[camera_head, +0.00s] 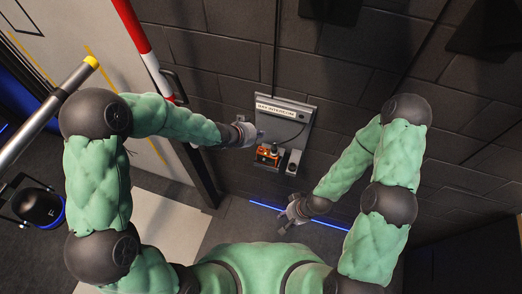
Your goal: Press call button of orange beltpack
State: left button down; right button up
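The orange beltpack (268,153) sits low on a grey wall panel (296,110) that has a white label strip along its top. Its buttons are too small to make out. My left gripper (250,133) is at the panel's left edge, just above and left of the orange beltpack. Whether it touches the panel, and whether its fingers are open or shut, I cannot tell. My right gripper (287,221) is lower, below the panel and away from the beltpack. Its fingers look spread, with nothing seen between them.
A small grey device (293,162) is on the panel right of the beltpack. A dark cable (276,50) runs down the block wall (220,60) to the panel. A red and white pole (137,35) and a door edge stand left. A blue light strip (300,215) lines the floor.

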pick_arm(q)
jog(key=b, duration=0.5)
send_over(259, 150)
notch_tip(259, 150, down, 6)
jog(key=shift+f, duration=0.1)
jog(key=shift+f+b, duration=0.55)
jog(key=shift+f, duration=0.1)
dwell(0.6)
jog(key=shift+f+b, duration=0.3)
jog(key=shift+f, duration=0.35)
dwell(0.6)
jog(key=shift+r, duration=0.1)
jog(key=shift+r+p, duration=0.5)
jog(key=shift+r, duration=0.2)
